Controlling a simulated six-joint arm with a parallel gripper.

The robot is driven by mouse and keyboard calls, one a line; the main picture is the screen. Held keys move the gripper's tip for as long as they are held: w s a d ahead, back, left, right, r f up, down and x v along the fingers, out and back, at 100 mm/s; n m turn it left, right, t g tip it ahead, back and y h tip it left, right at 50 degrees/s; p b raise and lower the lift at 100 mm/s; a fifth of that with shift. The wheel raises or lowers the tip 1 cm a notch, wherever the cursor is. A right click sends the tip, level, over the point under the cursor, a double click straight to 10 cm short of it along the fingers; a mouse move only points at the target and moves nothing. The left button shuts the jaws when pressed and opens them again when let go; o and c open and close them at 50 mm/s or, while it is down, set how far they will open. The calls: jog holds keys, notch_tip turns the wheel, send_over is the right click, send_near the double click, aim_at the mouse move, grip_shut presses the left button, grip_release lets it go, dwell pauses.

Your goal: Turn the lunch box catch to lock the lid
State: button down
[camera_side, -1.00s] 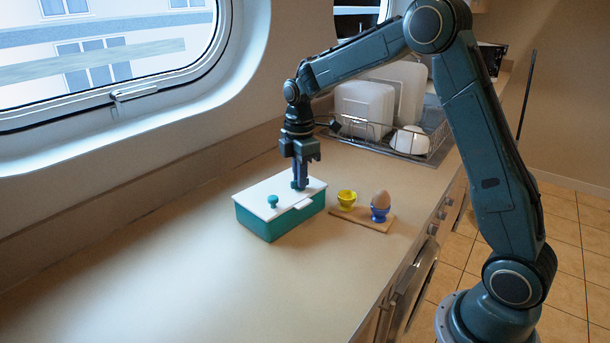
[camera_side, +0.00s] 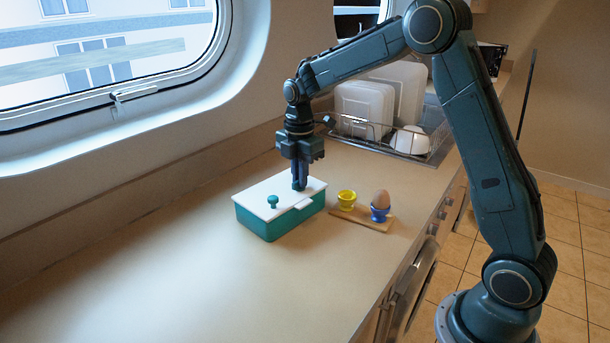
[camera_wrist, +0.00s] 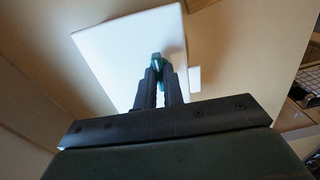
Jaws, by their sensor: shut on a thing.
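The lunch box (camera_side: 267,222) has a teal body and a white lid (camera_side: 262,190), and stands on the counter. The lid also fills much of the upper wrist view (camera_wrist: 115,55). A teal knob (camera_side: 272,201) stands up from the near left end of the lid. A white tab (camera_side: 304,204) sticks out at the lid's right edge. My gripper (camera_side: 299,187) points straight down at the far right part of the lid. It is shut on a small teal piece, the catch (camera_wrist: 157,62), whose top shows between the fingertips. The fingers hide most of the catch and its exact angle.
Right of the box, a wooden board (camera_side: 361,219) holds a yellow egg cup (camera_side: 346,198) and a blue cup with an egg (camera_side: 381,200). A dish rack (camera_side: 425,154) stands behind. The counter in front and left is clear; a window wall borders its left side.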

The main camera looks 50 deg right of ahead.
jog(key=c, duration=1.5)
grip_release()
notch_tip(320, 180, up, 14)
jog(key=s+a+r+m+t, duration=0.2)
jog(key=s+a+m, duration=0.15)
jog(key=s, duration=0.45)
jog(key=s+a+r+m+t, duration=0.1)
jog(key=s+a+r+m, duration=0.1)
jog(key=s+m, duration=0.45)
jog(key=s+a+f+m+t, duration=0.1)
jog(key=s+f+m, duration=0.2)
jog(key=s, duration=0.4)
jog(key=s+a+f+m+t, duration=0.1)
jog(key=s+a+f+m, duration=0.1)
jog(key=s, duration=0.5)
jog(key=shift+s+f+m+t, duration=0.3)
jog(key=shift+f+m, duration=0.15)
jog(key=shift+m, duration=0.45)
